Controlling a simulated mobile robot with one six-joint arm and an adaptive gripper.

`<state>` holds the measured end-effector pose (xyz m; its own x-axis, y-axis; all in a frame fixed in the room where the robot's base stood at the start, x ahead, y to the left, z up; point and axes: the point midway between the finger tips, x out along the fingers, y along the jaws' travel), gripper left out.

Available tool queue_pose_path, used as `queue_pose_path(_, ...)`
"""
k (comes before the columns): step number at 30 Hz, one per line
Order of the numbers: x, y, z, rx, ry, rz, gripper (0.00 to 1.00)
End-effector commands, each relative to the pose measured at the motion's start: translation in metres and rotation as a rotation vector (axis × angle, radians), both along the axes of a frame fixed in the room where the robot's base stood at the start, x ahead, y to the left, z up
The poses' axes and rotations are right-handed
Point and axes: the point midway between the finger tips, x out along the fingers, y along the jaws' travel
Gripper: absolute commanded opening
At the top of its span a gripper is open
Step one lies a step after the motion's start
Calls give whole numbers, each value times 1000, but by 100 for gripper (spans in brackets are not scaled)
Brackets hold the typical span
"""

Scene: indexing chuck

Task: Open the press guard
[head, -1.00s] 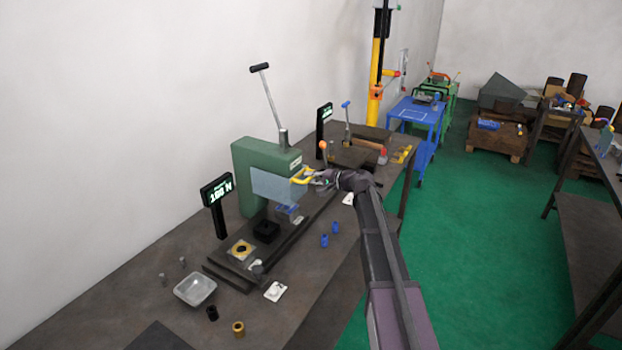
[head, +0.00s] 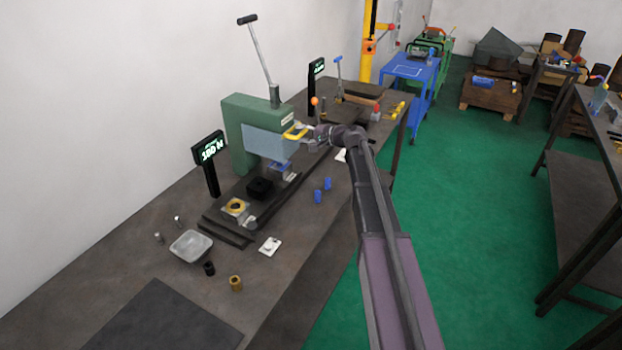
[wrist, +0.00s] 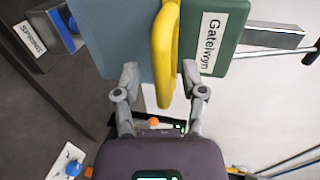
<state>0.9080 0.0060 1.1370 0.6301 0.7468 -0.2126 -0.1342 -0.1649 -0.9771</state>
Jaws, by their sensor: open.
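The press (head: 238,112) is a green C-frame on the bench by the left wall. Its guard (head: 262,143) is a blue-grey panel across the front of the press head, with a yellow loop handle (head: 296,133). My gripper (head: 310,134) is at the handle, at the right end of the guard. In the wrist view, the open fingers of my gripper (wrist: 160,84) stand on both sides of the yellow handle (wrist: 163,50). The guard panel (wrist: 118,38) is left of the handle there. Contact between fingers and handle cannot be told.
A lever (head: 257,52) rises from the press top. A display post (head: 209,152) stands at its left. Blue pieces (head: 322,189), a grey tray (head: 191,246) and a brass bush (head: 236,284) lie on the bench (head: 110,255). Green floor (head: 465,190) is clear at right.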

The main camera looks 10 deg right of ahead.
Motion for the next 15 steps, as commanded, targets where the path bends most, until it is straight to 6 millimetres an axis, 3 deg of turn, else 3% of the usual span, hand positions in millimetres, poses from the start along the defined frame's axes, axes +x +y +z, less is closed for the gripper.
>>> queue_pose_path(15,0,0,-37,-1,1,0,54)
